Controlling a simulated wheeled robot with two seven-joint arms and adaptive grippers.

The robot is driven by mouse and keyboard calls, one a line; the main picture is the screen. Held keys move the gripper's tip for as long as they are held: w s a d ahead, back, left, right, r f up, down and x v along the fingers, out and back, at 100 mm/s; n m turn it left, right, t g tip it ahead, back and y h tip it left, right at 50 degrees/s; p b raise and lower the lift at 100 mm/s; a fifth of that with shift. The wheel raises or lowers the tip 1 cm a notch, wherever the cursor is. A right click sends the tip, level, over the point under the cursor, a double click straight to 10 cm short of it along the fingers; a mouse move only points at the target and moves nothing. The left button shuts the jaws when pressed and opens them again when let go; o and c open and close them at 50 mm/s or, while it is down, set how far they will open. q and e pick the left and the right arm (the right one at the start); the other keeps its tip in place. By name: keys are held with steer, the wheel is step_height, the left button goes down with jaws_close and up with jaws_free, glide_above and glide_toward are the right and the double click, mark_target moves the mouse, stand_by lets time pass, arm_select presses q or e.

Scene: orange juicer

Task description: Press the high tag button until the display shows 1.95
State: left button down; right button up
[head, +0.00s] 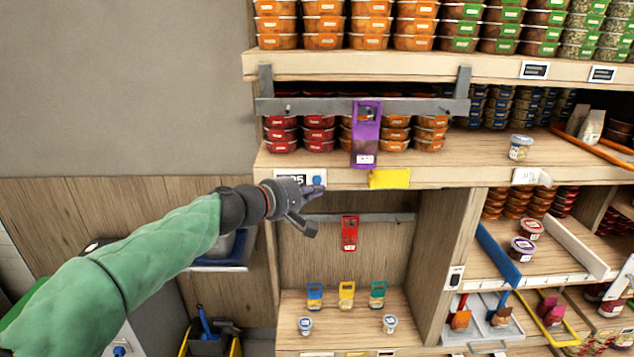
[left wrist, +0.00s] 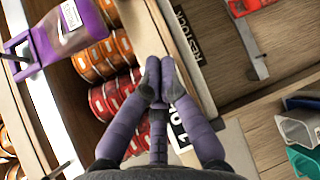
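The high tag (head: 291,178) is a small white label on the left end of the middle shelf's front edge. Its dark digits seem to end in 95; the leading part is too small to read surely. A blue button (head: 317,181) shows at its right side. My left gripper (head: 318,191) is just below and in front of the tag, its purple fingers pointing right. In the left wrist view, the fingertips (left wrist: 160,82) are together with nothing seen between them. Part of a white tag with black digits (left wrist: 180,132) shows beside the fingers; contact with the button cannot be told. My right gripper is out of view.
A purple holder (head: 365,135) hangs from a grey rail (head: 400,106) above the shelf edge. A yellow card (head: 389,179) is right of the tag. A red holder (head: 349,233) hangs from a lower rail. Stacked food tubs (head: 282,134) stand behind.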

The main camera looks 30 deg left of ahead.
arm_select(q)
steer(key=shift+s+d, duration=0.6)
steer(key=shift+s, duration=0.35)
steer(key=shift+s+d, duration=0.55)
steer(key=shift+s, duration=0.35)
steer(key=s+d, duration=0.2)
steer(key=s, duration=0.1)
steer(key=s+d, duration=0.1)
steer(key=s, duration=0.1)
steer(key=shift+f, duration=0.1)
